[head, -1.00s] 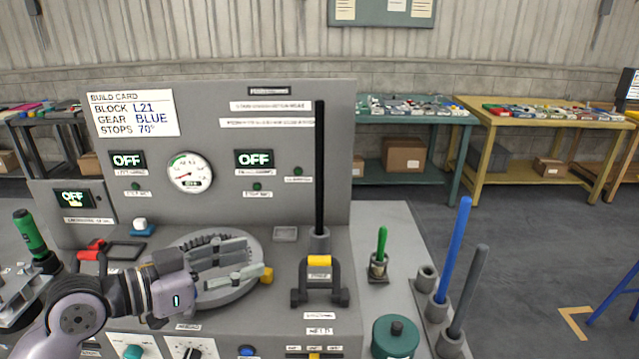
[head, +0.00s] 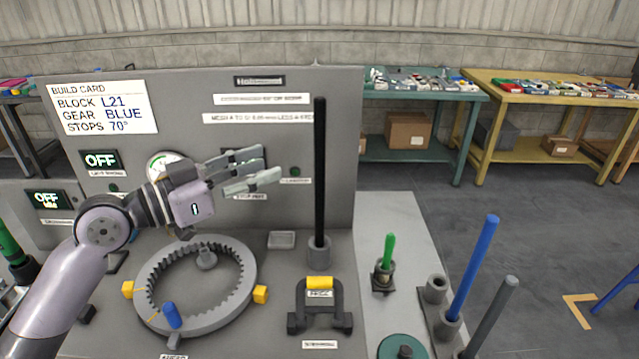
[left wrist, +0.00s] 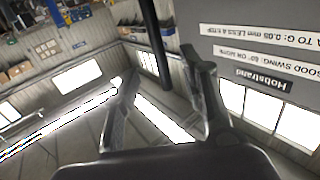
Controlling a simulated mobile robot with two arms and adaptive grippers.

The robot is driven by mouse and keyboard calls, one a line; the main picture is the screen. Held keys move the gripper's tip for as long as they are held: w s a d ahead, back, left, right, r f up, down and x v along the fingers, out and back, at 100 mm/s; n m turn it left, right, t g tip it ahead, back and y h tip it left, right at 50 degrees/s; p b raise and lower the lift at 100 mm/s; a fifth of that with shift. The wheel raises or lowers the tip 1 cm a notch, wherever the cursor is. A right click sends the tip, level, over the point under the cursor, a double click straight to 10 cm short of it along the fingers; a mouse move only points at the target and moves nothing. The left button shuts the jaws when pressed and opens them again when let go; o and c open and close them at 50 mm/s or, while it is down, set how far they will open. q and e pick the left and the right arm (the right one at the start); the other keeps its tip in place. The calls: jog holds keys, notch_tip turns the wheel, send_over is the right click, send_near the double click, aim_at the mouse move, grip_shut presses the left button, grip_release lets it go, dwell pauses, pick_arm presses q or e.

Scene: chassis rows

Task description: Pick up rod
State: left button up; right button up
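A tall black rod (head: 320,165) stands upright in a grey socket (head: 319,253) on the bench. Its dark shaft also shows in the left wrist view (left wrist: 152,38), ahead of the fingers. A blue rod (head: 474,268) and a grey rod (head: 492,316) lean in a holder at the right. A short green rod (head: 388,250) stands in a small cup. My left gripper (head: 268,178) is raised left of the black rod, fingers toward it. In the left wrist view (left wrist: 165,85) its fingers are apart, with nothing held. My right gripper is not in view.
A toothed ring (head: 247,290) with yellow blocks lies below my left arm. A black clamp with a yellow top (head: 320,284) stands before the black rod's socket. The grey panel (head: 345,110) rises behind. The air between gripper and black rod looks clear.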

aim_at(315, 149)
pick_arm(q)
jog(key=p+x, duration=0.1)
jog(key=x, duration=0.3)
jog(key=p+x, duration=0.2)
jog(key=x, duration=0.1)
jog(key=p+x, duration=0.2)
jog(key=x, duration=0.2)
jog(key=shift+d+r, duration=0.3)
jog(key=shift+d, duration=0.2)
jog(key=shift+w+d+f, duration=0.1)
jog(key=shift+d+f, duration=0.05)
jog(key=shift+d, duration=0.05)
jog(key=shift+a, duration=0.1)
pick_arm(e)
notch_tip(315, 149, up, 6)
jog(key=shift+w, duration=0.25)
pick_arm(q)
jog(key=shift+c, duration=0.4)
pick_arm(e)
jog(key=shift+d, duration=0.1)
pick_arm(q)
grip_shut()
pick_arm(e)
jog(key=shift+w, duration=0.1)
